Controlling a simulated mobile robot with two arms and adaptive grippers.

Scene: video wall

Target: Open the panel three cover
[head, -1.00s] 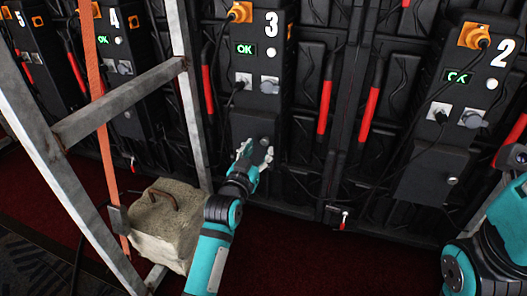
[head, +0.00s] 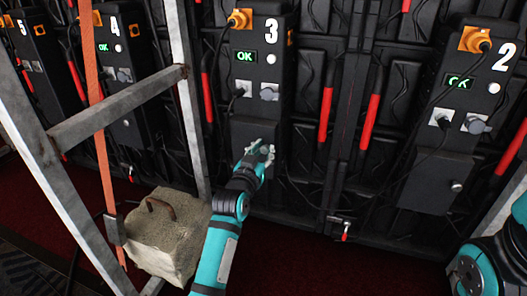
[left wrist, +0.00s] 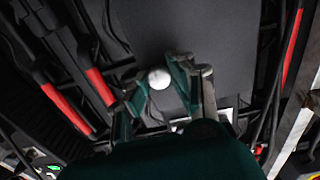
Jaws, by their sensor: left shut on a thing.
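Panel three is the dark box marked 3 (head: 273,30). Its cover is the plain dark grey plate (head: 248,128) low on the box, and it also shows in the left wrist view (left wrist: 205,35). My left gripper (head: 262,148) is at the lower part of this cover and hides its knob in the head view. In the left wrist view the pale round knob (left wrist: 159,78) sits between the fingers of my left gripper (left wrist: 178,85), which are shut on it. I cannot tell whether the cover has swung at all. My right gripper is out of view.
Panel two (head: 480,60) stands at right with its own knobbed cover (head: 435,180); panel four (head: 125,60) is at left. A metal frame (head: 120,103), an orange strap (head: 98,120) and a stone-like weight (head: 165,245) stand near my left arm. Red handles (head: 325,115) flank panel three.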

